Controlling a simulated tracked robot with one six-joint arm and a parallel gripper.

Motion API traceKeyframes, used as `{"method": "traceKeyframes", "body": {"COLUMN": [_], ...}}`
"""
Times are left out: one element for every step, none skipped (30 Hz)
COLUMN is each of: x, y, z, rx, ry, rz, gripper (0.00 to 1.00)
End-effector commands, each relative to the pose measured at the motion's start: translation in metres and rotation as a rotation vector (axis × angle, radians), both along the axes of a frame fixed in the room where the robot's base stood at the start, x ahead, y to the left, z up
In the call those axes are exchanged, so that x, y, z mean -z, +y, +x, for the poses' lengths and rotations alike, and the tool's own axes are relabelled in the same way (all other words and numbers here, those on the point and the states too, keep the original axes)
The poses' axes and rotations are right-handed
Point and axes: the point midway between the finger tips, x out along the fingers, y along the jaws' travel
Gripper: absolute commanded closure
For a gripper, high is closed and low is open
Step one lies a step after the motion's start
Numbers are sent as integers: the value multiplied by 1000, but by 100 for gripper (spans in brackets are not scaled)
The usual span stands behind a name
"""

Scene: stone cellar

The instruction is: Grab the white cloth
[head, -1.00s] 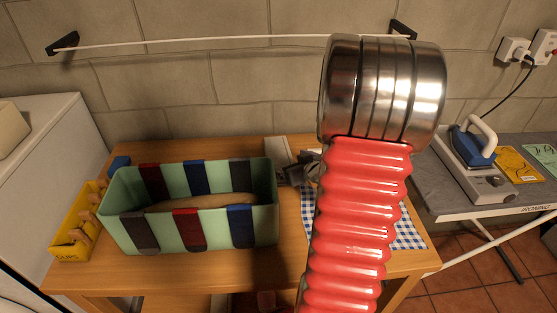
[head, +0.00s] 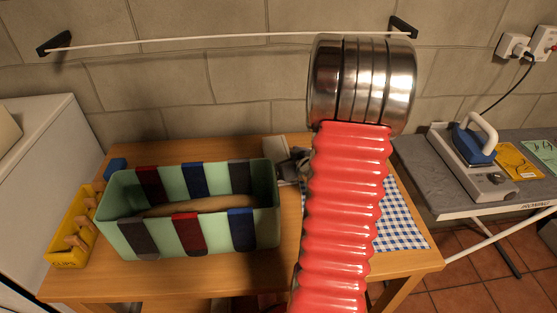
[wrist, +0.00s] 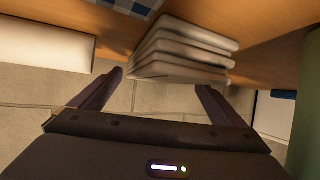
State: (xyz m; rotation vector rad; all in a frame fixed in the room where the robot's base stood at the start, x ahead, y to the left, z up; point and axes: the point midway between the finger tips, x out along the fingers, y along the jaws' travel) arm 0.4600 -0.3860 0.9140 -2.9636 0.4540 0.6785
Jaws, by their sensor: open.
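A white folded cloth (wrist: 185,50), in several stacked layers, lies on the wooden table in the wrist view. My gripper (wrist: 160,82) is open, with one dark finger to either side of the cloth's near edge. The fingers do not clearly touch it. In the head view my gripper (head: 299,160) shows only as a small grey part beside my red arm. A pale patch just left of it (head: 287,173) looks like the cloth, largely hidden.
A green basket with coloured straps (head: 122,190) stands left of the gripper; a yellow clips box (head: 62,245) is beyond it. A blue checked cloth (head: 402,225) lies right of my arm. A line (head: 220,40) crosses the wall. An iron (head: 474,143) stands at right.

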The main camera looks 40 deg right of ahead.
Motion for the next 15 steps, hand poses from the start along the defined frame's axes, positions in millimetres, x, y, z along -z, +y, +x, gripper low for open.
{"method": "traceKeyframes", "body": {"x": [0,0,0,0,0,0,0,0,0,0,0,0,0,0,0], "y": [0,0,0,0,0,-1,-1,-1,-1,-1,-1,-1,-1,-1,-1], "z": [0,0,0,0,0,-1,-1,-1,-1,-1,-1,-1,-1,-1,-1], "rx": [1,1,1,1,1,1,1,1,2,2,2,2,2,2,2], "ry": [0,0,0,0,0,0,0,0,0,0,0,0,0,0,1], "rz": [0,0,0,0,0,0,0,0,0,0,0,0,0,0,0], "gripper": [5,7,10,12,14,17,19,21,24,26,29,31,33,36,38]}}
